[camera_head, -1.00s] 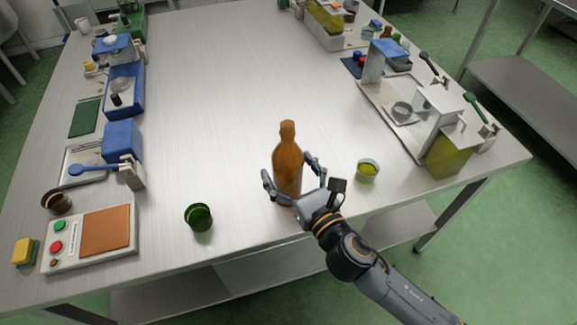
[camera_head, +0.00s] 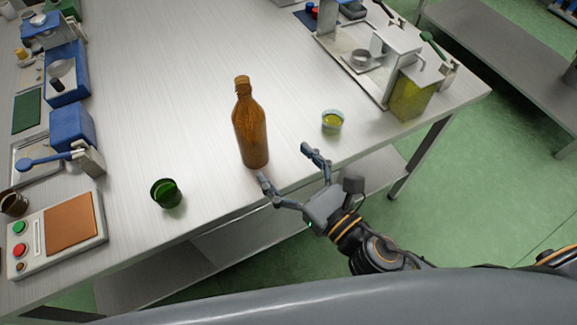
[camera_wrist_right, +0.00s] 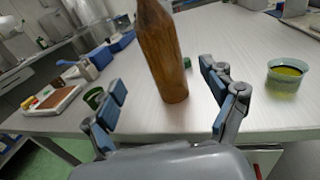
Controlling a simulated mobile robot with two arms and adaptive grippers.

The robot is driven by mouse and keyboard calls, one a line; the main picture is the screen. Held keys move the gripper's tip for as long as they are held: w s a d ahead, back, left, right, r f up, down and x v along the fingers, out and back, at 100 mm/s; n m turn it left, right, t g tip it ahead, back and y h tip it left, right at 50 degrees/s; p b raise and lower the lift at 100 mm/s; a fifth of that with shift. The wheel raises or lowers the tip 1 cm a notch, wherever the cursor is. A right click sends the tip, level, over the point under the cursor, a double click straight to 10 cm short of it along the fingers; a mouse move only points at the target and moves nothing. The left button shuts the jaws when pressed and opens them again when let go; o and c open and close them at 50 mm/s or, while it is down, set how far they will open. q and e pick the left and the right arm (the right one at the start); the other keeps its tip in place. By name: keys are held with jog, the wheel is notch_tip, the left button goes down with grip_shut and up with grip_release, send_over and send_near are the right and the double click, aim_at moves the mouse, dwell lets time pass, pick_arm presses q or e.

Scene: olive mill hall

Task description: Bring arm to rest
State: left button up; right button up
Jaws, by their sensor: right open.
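My right gripper (camera_head: 291,175) is open and empty at the front edge of the steel table (camera_head: 200,100). Its fingers are spread apart, with clear space between them and the bottle. The brown bottle (camera_head: 251,128) stands upright on the table, just beyond and to the left of the fingers. In the right wrist view the bottle (camera_wrist_right: 160,55) stands ahead, and the open fingers (camera_wrist_right: 165,103) show on both sides below it. My left gripper is not in view.
A green cup (camera_head: 167,194) stands left of the bottle, and a clear cup of yellow-green liquid (camera_head: 332,122) stands to its right. A button panel (camera_head: 22,262) lies at the front left. A press-like metal device (camera_head: 375,60) stands at the right. The table's middle is clear.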

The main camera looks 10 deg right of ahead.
jog(key=shift+s+d, duration=0.15)
jog(key=shift+s, duration=0.05)
dwell(0.4)
